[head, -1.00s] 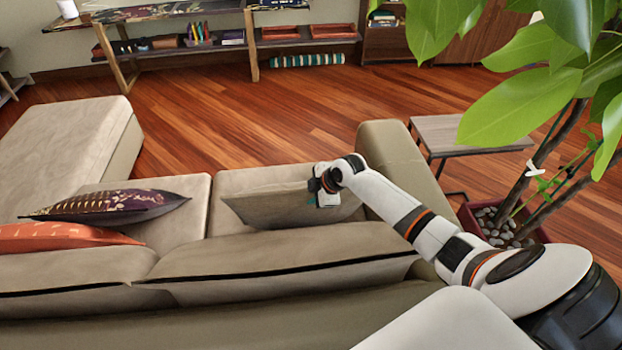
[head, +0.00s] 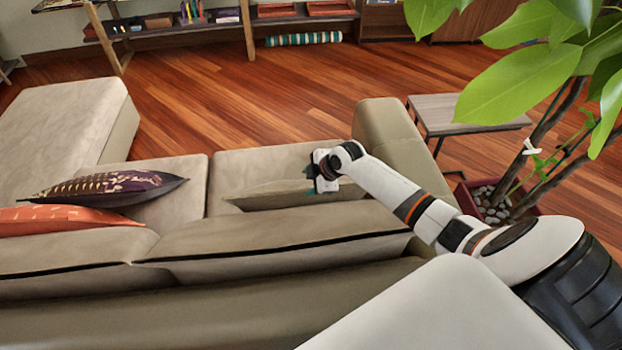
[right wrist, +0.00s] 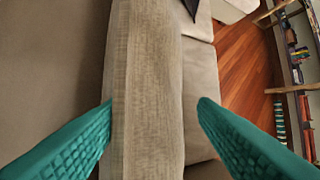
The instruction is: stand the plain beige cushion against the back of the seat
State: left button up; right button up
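The plain beige cushion (head: 285,195) is on the right-hand seat of the sofa, near the backrest. In the head view it shows as a narrow strip, its lower part hidden behind the backrest, so its exact tilt is unclear. My right gripper (head: 318,172) is at the cushion's upper edge near its right end. In the right wrist view its teal fingers (right wrist: 155,105) are spread on either side of the cushion (right wrist: 148,80). The left finger lies close against it, and a gap shows beside the right finger. My left gripper is not in view.
A dark patterned cushion (head: 110,188) and an orange cushion (head: 65,218) lie on the left. A side table (head: 465,110) and a potted plant (head: 505,195) stand further right.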

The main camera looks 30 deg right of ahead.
jog(key=b+v, duration=0.1)
jog(key=v, duration=1.1)
jog(key=shift+b, duration=0.35)
dwell(0.4)
